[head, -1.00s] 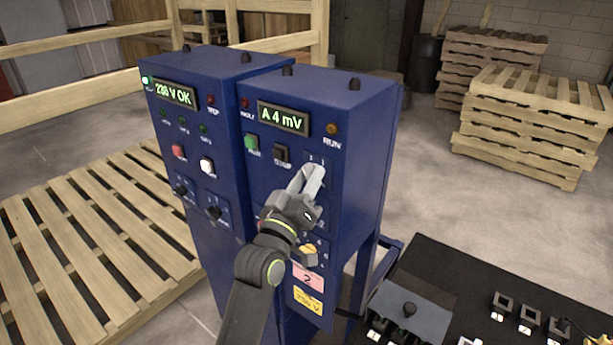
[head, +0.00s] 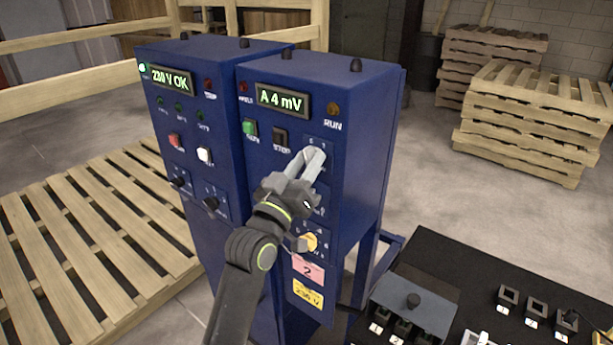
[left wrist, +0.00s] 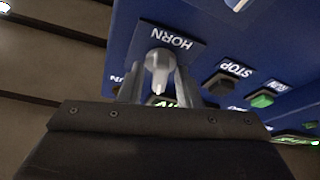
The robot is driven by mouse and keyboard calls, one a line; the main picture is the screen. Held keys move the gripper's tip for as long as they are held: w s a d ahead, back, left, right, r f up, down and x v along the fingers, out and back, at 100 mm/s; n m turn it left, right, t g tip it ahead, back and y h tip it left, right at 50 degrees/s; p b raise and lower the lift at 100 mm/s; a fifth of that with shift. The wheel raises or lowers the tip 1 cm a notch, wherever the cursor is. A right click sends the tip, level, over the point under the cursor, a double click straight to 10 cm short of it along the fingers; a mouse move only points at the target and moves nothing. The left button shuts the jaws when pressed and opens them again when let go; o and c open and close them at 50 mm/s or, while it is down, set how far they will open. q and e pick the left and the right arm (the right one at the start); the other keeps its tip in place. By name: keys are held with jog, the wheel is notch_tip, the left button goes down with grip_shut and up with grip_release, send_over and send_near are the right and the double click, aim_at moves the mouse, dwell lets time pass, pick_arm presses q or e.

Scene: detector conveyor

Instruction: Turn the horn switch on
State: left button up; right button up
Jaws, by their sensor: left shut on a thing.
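The horn switch is a grey knob (left wrist: 158,62) on a blue plate, under the label HORN, which reads upside down in the left wrist view. My left gripper (left wrist: 157,88) has one finger on each side of the knob and is shut on it. The knob's pale pointer shows between the fingers. In the head view my left gripper (head: 314,156) reaches the upper right of the right cabinet's front, and its fingers hide the knob there. The switch's position marks are mostly covered. My right gripper is not in view.
The right blue cabinet (head: 262,190) has an "A 4 mV" display, a green RUN button (head: 249,128) and a dark STOP button (head: 280,138) close to the fingers. A yellow knob (head: 311,241) sits below my gripper. A dark table (head: 460,265) with small parts stands at lower right.

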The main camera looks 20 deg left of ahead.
pick_arm(q)
jog(key=m+h+b, duration=0.1)
jog(key=m+b, duration=0.2)
jog(key=m+g+h+b, duration=0.1)
jog(key=m+h+b, duration=0.1)
jog(key=m+b, duration=0.2)
jog(key=m+g+h+b, duration=0.1)
jog(key=m+h+b, duration=0.1)
jog(key=m+b, duration=0.2)
jog(key=shift+a+f, duration=0.15)
jog(key=shift+f, duration=0.15)
jog(key=shift+w+r+m+g+h+b, duration=0.15)
jog(key=shift+m+g+h+b, duration=0.55)
jog(key=shift+m+b, duration=0.7)
jog(key=shift+r+m, duration=0.1)
jog(key=shift+m, duration=0.2)
jog(key=o, duration=0.6)
